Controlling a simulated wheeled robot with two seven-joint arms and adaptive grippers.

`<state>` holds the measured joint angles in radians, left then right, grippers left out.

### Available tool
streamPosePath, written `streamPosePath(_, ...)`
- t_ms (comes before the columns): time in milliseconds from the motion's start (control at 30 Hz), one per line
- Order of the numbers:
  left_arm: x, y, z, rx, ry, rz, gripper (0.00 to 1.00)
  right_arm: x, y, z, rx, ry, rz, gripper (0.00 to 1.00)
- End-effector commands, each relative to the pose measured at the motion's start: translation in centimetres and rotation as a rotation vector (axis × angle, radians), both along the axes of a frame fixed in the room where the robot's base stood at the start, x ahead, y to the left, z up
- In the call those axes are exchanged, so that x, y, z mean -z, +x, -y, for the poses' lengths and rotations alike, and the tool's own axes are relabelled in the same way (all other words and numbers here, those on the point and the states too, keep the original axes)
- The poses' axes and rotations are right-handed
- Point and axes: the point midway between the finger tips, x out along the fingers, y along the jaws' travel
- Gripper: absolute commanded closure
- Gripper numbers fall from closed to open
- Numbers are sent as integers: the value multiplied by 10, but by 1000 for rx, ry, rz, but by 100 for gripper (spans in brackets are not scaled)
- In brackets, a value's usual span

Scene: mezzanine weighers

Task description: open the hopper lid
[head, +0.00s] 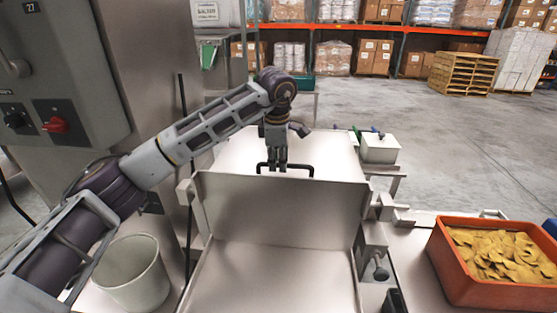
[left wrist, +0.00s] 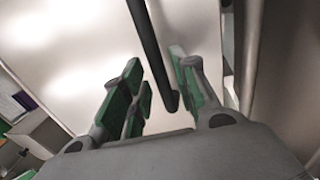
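The hopper lid (head: 335,160) is a broad, pale metal plate lying behind an upright metal panel, and it looks shut. A black bar handle (head: 303,167) stands at its near edge. In the left wrist view the lid (left wrist: 75,50) fills the background. The green-padded fingers of my left gripper (left wrist: 157,80) are apart, and the black handle (left wrist: 148,40) runs between them, nearer the right finger. I cannot tell whether they touch it. My right gripper is not in view.
A metal tray (head: 270,270) lies in front of the upright panel (head: 280,208). An orange crate of chips (head: 455,270) stands at right and a pale bucket (head: 130,280) at left. A control cabinet (head: 70,80) stands left.

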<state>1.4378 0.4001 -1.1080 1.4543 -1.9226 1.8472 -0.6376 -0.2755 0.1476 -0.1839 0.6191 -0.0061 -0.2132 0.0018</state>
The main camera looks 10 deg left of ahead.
Motion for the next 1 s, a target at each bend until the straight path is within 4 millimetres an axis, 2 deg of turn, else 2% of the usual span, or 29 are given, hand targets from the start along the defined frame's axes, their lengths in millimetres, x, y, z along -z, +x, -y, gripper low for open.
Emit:
streamPosePath(33, 0, 0, 0, 0, 0, 0, 81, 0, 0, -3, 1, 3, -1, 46)
streamPosePath(200, 0, 0, 0, 0, 0, 0, 100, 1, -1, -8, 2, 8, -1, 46)
streamPosePath(667, -3, 1, 0, 0, 1, 0, 100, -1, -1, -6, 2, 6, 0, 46)
streamPosePath(1000, -22, 6, 0, -1, 0, 3, 100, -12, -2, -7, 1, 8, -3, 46)
